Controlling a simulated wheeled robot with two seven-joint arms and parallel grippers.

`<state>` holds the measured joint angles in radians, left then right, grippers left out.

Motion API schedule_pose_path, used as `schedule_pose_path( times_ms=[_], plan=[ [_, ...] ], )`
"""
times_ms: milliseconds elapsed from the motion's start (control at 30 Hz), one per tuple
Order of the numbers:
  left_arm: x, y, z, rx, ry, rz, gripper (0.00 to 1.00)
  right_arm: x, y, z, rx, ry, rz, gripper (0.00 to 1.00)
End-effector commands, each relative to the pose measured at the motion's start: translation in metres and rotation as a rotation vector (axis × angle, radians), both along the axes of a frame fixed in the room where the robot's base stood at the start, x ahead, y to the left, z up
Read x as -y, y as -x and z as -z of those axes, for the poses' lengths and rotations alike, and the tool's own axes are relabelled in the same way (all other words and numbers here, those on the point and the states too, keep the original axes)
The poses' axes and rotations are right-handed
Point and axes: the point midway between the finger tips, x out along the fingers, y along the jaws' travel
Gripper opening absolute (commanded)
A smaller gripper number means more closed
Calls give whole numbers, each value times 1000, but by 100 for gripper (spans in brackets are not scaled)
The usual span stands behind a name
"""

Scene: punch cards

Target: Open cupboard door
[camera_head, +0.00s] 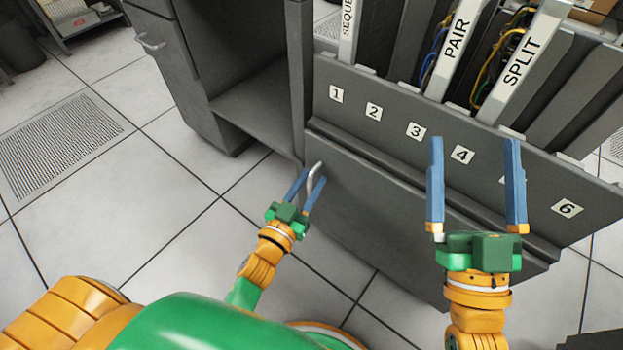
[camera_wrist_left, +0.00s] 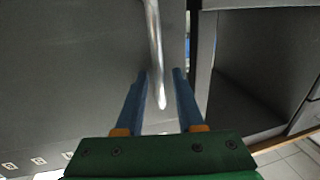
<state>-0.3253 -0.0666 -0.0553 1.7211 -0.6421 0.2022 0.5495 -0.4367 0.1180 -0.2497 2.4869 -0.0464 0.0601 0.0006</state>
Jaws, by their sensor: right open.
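The closed grey cupboard door (camera_head: 385,205) is below the numbered panel, with a metal bar handle (camera_head: 314,170) near its upper left corner. My left gripper (camera_head: 313,178) is at the handle, with one blue finger on each side of it. In the left wrist view the handle (camera_wrist_left: 155,50) runs between the fingertips (camera_wrist_left: 161,73), with a visible gap, so the gripper looks open around it. My right gripper (camera_head: 473,140) is wide open and empty, in front of the numbered panel at the right.
The numbered panel (camera_head: 390,122) fronts upright card slots labelled "PAIR" (camera_head: 455,45) and "SPLIT" (camera_head: 520,60). An open grey desk recess (camera_head: 255,100) stands left of the door. Tiled floor (camera_head: 150,220) is clear at the left.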

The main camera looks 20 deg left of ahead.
Motion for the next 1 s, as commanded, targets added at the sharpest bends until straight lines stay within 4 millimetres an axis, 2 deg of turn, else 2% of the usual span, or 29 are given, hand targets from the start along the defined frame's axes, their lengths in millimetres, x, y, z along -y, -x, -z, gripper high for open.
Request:
schedule_pose_path(
  times_ms=[33, 100, 133, 1000],
  plan=[
    [0, 0, 0, 0, 0, 0, 20, 0, 0, 0, -1, 0, 0, 100],
    [0, 0, 0, 0, 0, 0, 2, 0, 0, 0, -1, 0, 0, 100],
    [0, 0, 0, 0, 0, 0, 0, 0, 0, 0, -1, 0, 0, 100],
    [0, 0, 1, -2, 0, 0, 0, 0, 0, 1, -2, 1, 1, 100]
  ],
)
